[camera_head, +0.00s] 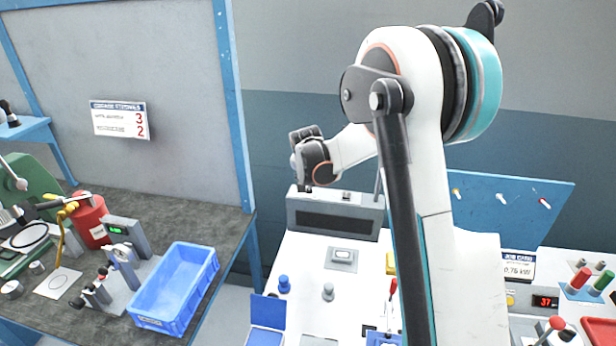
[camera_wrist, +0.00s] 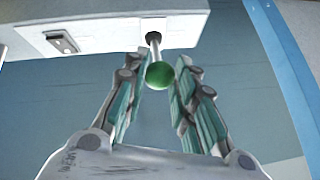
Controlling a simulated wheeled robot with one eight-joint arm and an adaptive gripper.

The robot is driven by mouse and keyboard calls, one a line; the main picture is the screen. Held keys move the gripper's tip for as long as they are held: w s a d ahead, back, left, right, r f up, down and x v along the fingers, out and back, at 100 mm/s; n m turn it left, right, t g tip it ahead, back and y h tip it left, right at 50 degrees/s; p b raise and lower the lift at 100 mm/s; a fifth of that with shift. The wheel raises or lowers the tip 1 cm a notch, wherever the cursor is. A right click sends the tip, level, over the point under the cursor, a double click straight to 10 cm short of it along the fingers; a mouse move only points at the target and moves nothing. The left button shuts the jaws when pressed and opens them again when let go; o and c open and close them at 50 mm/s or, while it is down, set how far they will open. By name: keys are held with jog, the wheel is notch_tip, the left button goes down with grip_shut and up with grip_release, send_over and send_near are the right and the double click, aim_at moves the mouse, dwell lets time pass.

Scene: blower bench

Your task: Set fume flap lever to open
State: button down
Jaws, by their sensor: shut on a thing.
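In the wrist view a lever with a green ball knob (camera_wrist: 159,76) on a short metal rod sticks out from the edge of a pale box (camera_wrist: 110,28). My gripper (camera_wrist: 160,66) has its jointed, teal-padded fingers on both sides of the knob and is shut on it. Any open or closed marking for the lever cannot be read. In the head view a grey box with a dark slot (camera_head: 335,222) stands at the back of the white bench, below my wrist. The knob and fingertips cannot be made out there.
A blue post (camera_wrist: 287,75) runs along the right in the wrist view. In the head view, small knobs and switches sit on the white bench (camera_head: 305,262). A blue pegboard (camera_head: 520,205) stands behind it. A blue bin (camera_head: 180,285) is on the left table.

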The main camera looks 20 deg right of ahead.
jog(key=shift+s+a+f, duration=0.1)
jog(key=shift+s+f, duration=0.1)
jog(key=c, duration=1.3)
grip_release()
jog(key=shift+r, duration=0.15)
jog(key=v, duration=1.1)
jog(key=shift+s+r, duration=0.15)
jog(key=shift+r, duration=0.2)
jog(key=shift+a, duration=0.15)
